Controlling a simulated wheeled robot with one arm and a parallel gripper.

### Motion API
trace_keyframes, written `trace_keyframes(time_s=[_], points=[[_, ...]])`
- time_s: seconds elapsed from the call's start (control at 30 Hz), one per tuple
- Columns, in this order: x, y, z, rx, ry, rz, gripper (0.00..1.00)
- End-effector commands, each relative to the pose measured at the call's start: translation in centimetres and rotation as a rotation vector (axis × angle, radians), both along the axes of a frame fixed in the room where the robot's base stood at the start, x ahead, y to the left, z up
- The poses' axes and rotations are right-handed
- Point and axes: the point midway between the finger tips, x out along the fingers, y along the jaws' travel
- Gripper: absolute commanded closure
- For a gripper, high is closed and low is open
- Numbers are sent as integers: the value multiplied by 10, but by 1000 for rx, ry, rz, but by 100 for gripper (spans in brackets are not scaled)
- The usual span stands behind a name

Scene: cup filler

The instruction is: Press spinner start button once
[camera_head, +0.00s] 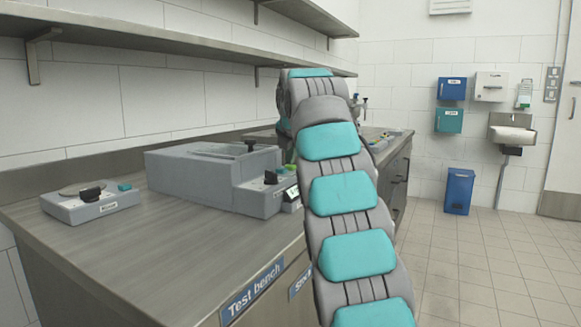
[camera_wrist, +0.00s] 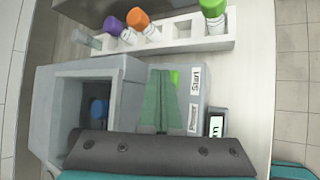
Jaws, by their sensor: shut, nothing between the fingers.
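The spinner, a grey box (camera_head: 205,178) with a recessed top, stands on the bench; it also shows in the wrist view (camera_wrist: 50,100). Its green start button (camera_wrist: 175,77) sits beside the "Start" label (camera_wrist: 196,79), partly hidden by my fingertips. A "Power" label (camera_wrist: 193,119) is lower on the same panel. My gripper (camera_wrist: 162,73) has its green fingers shut and empty, over the panel with tips right by the button. I cannot tell whether they touch it. In the head view my arm hides most of the gripper.
A white rack (camera_wrist: 175,38) holds several capped tubes beyond the spinner. A blue-capped tube (camera_wrist: 98,108) sits in the spinner's recess. A small display (camera_wrist: 216,124) is beside the panel. A small control box (camera_head: 92,204) with a black knob stands left on the bench.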

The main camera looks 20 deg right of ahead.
Motion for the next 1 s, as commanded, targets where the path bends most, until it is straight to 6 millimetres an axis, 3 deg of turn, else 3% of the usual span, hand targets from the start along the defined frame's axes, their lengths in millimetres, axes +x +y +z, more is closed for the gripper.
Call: trace_keyframes(time_s=[0.57,1.0], points=[[0,0,-4,1,2,1,100],[0,0,15,0,1,1,100]])
